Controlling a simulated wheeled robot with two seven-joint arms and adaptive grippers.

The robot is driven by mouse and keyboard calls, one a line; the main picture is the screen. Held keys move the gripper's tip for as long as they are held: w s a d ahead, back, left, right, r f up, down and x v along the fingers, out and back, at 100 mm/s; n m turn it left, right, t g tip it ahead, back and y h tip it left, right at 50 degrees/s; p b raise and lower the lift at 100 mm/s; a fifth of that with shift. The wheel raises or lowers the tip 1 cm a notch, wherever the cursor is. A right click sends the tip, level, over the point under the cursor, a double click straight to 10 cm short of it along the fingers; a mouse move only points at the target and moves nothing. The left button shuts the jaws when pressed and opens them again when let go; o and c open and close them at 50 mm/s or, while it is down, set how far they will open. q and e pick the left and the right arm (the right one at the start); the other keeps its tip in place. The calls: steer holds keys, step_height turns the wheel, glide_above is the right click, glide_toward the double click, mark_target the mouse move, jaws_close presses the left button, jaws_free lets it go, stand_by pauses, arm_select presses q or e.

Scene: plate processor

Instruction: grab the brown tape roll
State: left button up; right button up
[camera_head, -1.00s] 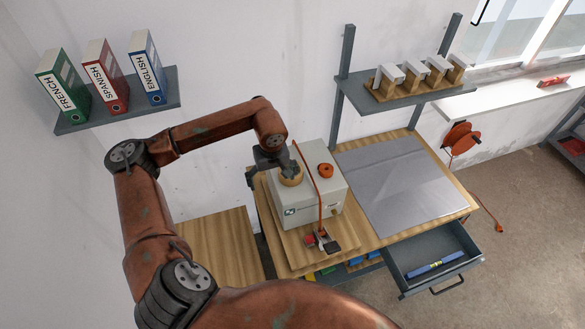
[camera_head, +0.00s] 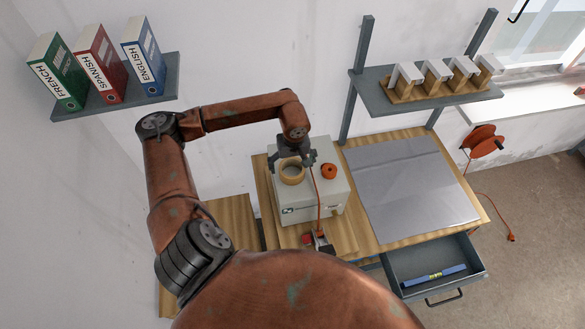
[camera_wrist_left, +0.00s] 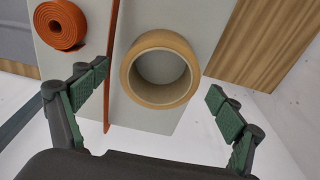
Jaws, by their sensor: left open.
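The brown tape roll (camera_head: 291,179) lies flat on top of the grey-white box (camera_head: 320,204), near its left side. It also shows in the left wrist view (camera_wrist_left: 136,83), with its open hole facing the camera. My left gripper (camera_head: 293,159) is just behind the tape roll in the head view. In the left wrist view my left gripper (camera_wrist_left: 157,80) is open, with one green-padded finger on either side of the tape roll's near part. Nothing is between the pads; the remaining height is hard to judge. My right gripper is not in view.
An orange strap roll (camera_head: 329,171) sits right of the tape, and its orange strap (camera_wrist_left: 111,60) runs between them. The box stands on a wooden workbench (camera_head: 266,200) with a grey mat (camera_head: 410,190). An open drawer (camera_head: 404,274) juts out in front.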

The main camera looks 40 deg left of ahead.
arm_select(q)
step_height(320, 180, down, 2)
steer(key=shift+a+f, duration=0.1)
steer(key=shift+f, duration=0.25)
steer(key=c, duration=1.2)
steer(key=shift+w, duration=0.1)
steer(key=shift+c, duration=0.6)
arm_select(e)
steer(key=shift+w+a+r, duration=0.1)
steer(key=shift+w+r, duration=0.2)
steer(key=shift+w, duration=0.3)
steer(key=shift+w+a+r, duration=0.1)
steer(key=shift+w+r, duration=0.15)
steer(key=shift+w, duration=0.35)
